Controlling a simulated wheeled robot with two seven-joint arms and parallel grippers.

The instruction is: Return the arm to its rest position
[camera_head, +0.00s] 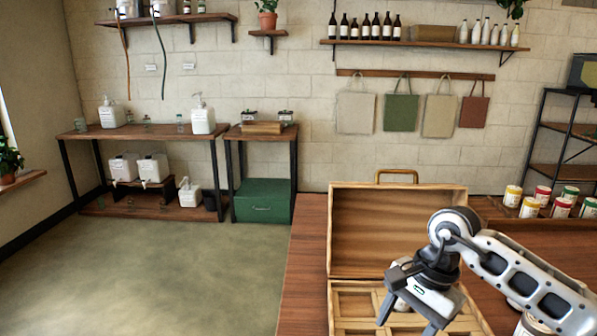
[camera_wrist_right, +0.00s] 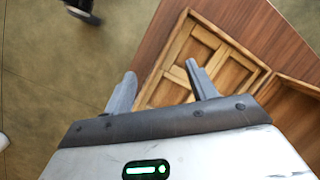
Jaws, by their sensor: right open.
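My right arm (camera_head: 520,280) comes in from the lower right in the head view. My right gripper (camera_head: 408,316) hangs over the open wooden box (camera_head: 398,232), with its fingers pointing down. In the right wrist view the gripper (camera_wrist_right: 158,88) shows its two fingers spread apart, with nothing between them. Below the fingers lie the box's compartments (camera_wrist_right: 192,47) and, to the left, the floor. My left gripper is in neither view.
The box stands on a wooden table (camera_head: 308,250) with its lid raised. Several colored-label jars (camera_head: 530,207) stand at the right, and a white jar (camera_head: 532,326) is partly hidden behind my arm. A green chest (camera_head: 263,201) and shelves stand farther back. The floor (camera_head: 150,270) at left is clear.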

